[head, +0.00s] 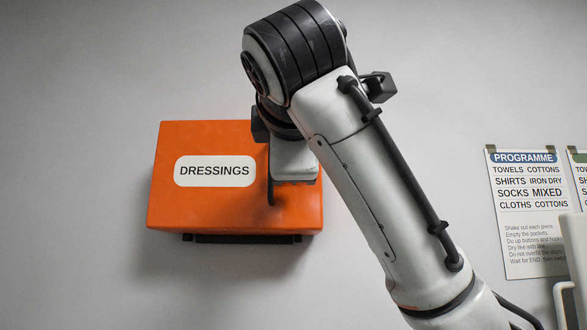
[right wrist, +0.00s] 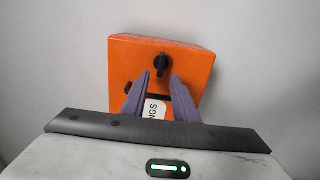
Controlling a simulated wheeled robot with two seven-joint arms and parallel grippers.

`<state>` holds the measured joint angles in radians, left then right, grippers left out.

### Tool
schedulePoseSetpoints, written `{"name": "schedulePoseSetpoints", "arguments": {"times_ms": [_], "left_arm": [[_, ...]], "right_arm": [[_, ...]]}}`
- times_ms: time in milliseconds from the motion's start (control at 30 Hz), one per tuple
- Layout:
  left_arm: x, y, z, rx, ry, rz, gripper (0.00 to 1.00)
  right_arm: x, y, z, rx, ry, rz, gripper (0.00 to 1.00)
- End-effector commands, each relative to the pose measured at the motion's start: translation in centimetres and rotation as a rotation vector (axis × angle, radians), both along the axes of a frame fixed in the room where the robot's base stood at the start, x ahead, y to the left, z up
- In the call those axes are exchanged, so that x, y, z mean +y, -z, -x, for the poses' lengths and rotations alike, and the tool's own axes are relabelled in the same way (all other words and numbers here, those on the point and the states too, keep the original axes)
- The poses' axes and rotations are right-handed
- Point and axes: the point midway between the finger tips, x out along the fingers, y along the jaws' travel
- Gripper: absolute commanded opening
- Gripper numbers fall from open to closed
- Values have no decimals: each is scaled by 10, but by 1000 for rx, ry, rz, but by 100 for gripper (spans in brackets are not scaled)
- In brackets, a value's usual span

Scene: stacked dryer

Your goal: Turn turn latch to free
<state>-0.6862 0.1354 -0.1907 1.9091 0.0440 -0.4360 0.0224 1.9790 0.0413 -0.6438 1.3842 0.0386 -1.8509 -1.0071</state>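An orange box (head: 215,207) labelled DRESSINGS is fixed to the wall in the head view. It also shows in the right wrist view (right wrist: 195,55). Its turn latch (right wrist: 160,64), a black knob with a raised grip bar, sits on the front face in the right wrist view. In the head view my right arm hides the latch. My right gripper (right wrist: 158,75) is open and empty. Its two purple-grey fingers point at the box, with the latch just beyond and between the tips in the picture. I cannot tell whether they touch it. My left gripper is not in view.
Programme sheets (head: 525,225) hang on the wall at the right. A pale grey appliance part (head: 573,250) stands at the right edge. A dark bar (head: 240,239) shows under the box. The wall left of the box is bare.

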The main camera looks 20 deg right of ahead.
Motion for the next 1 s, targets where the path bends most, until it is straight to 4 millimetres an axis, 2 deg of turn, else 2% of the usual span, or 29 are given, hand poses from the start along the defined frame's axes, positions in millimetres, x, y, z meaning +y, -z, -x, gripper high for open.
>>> {"name": "schedulePoseSetpoints", "arguments": {"times_ms": [33,200,400,1000], "left_arm": [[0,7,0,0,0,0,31],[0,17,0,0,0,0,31],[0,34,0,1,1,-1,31],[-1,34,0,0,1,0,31]], "right_arm": [[4,2,12,-5,-3,0,27],[13,2,45,-3,-1,0,27],[18,3,67,-2,1,-2,27],[20,0,71,1,2,-1,27]]}}
